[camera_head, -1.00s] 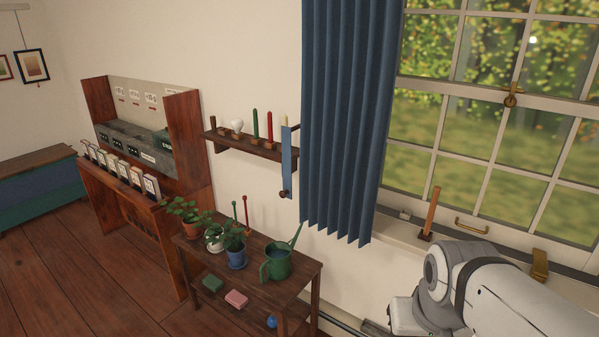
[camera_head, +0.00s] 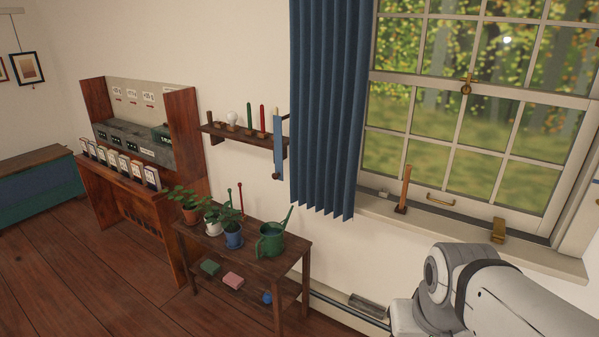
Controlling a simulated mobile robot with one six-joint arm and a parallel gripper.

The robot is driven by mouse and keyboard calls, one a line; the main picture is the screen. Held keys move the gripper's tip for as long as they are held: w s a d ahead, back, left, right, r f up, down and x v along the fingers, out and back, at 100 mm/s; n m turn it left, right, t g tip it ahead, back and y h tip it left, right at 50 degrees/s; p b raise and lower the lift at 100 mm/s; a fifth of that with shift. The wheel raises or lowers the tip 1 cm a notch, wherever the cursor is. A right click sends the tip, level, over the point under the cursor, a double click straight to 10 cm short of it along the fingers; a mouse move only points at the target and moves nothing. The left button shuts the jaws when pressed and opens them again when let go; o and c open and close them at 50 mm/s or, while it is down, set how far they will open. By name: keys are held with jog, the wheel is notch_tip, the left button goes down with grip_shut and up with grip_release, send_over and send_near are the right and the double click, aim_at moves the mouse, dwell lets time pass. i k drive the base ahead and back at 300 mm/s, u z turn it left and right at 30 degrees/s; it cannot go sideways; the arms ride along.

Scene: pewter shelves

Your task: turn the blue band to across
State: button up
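The blue band (camera_head: 278,146) is a flat, lighter-blue strip on the wall, just left of the dark blue curtain (camera_head: 328,110). It stands upright, its long side running up and down, with a small dark knob at its lower end. It is not across the curtain. What holds its upper end is too small to tell. My gripper is not in view; only a pale part of my arm shows at the lower right, well apart from the band.
A small wall shelf (camera_head: 240,137) with candles is left of the band. Below stands a plant table (camera_head: 290,258) with a green watering can (camera_head: 271,239). A wooden peg (camera_head: 403,190) stands on the window sill (camera_head: 470,240). A rack (camera_head: 180,120) is at left.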

aim_at(277, 120)
jog(key=z, duration=0.1)
jog(key=i, duration=1.05)
jog(key=u, duration=0.45)
